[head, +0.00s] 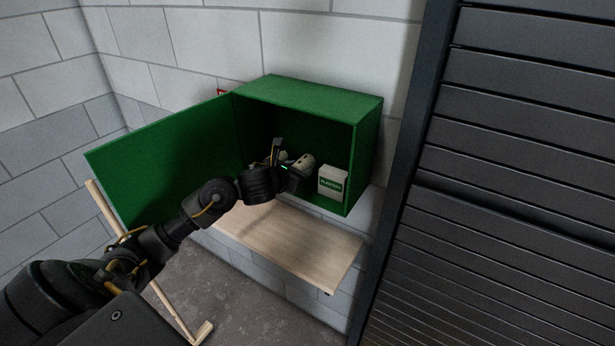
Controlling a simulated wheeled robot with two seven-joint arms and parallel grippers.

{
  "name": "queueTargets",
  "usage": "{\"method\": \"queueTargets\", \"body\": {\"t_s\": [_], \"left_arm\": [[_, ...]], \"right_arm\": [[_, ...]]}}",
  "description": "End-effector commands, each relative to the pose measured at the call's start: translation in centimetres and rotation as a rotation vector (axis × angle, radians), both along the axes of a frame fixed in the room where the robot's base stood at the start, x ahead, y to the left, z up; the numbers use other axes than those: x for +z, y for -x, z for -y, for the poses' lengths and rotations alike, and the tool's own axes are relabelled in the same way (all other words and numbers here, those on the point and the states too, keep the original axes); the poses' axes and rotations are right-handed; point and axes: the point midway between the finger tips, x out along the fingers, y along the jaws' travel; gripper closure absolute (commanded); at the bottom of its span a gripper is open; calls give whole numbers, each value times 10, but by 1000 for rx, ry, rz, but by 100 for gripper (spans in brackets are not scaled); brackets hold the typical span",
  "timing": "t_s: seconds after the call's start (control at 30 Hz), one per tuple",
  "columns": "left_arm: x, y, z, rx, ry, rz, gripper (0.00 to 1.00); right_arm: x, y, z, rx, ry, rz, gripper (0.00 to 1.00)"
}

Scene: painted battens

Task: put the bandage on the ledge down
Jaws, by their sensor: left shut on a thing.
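A green wall cabinet (366,150) hangs open, its door (160,155) swung out to the left. My left arm reaches into it. My left gripper (291,168) is inside the cabinet, shut on a whitish rounded thing (305,161), which looks like the bandage roll. The gripper covers part of it, and I cannot tell whether it touches the cabinet floor. The pale wooden ledge (295,238) is below the cabinet, and its visible top is bare. My right gripper is not in view.
A white box with a green label (332,182) stands in the cabinet, right of the held thing. A dark slatted shutter (500,170) closes off the right side. Pale wooden battens (175,312) are at the lower left, near my arm.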

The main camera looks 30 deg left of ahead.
Motion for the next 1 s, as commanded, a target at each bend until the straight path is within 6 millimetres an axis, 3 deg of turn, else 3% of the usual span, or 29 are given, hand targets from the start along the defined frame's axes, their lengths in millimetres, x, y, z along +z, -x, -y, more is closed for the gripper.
{"method": "queueTargets", "body": {"t_s": [0.07,0.17,0.47,0.93,0.97,1.0], "left_arm": [[-3,-1,-1,0,1,-1,81],[-4,-2,0,-3,0,0,81],[-41,-3,-6,2,2,-2,81],[-47,-3,-6,1,-2,1,81],[-46,-3,-6,2,-1,0,56],[-45,-3,-6,2,-1,0,50]], "right_arm": [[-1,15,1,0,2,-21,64],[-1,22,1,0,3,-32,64],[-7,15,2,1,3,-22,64],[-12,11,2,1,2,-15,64],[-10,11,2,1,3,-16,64],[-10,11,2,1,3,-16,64]]}}
